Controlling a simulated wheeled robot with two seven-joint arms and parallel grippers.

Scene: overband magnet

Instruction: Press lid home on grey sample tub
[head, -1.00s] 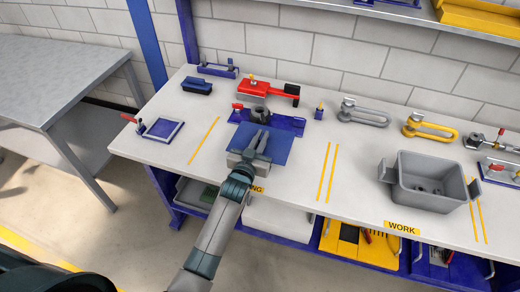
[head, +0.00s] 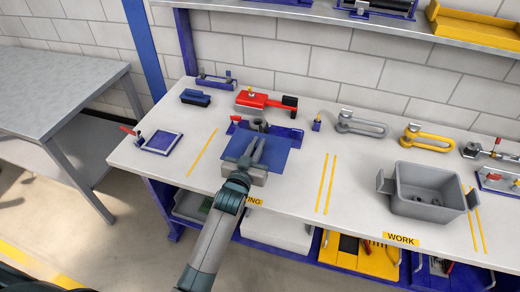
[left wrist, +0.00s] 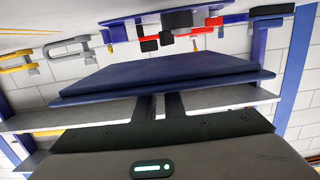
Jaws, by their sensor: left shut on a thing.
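The grey sample tub (head: 428,204) stands open and upright at the right of the bench, with a tab at each side and small dark shapes inside. My left gripper (head: 258,148) is shut on a flat blue rectangular lid (head: 278,160), far left of the tub. The lid also shows in the left wrist view (left wrist: 160,76), held off the bench in front of the fingers (left wrist: 160,104). Where the fingertips meet it is hidden. Lid and tub are apart. My right gripper is not in view.
Behind the lid are a blue fixture (head: 291,134) with a dark round piece (head: 260,124) and a red tool (head: 262,99). Grey (head: 360,127) and yellow (head: 430,142) shackle-like pieces lie behind the tub. The bench between lid and tub is mostly clear, with yellow lines.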

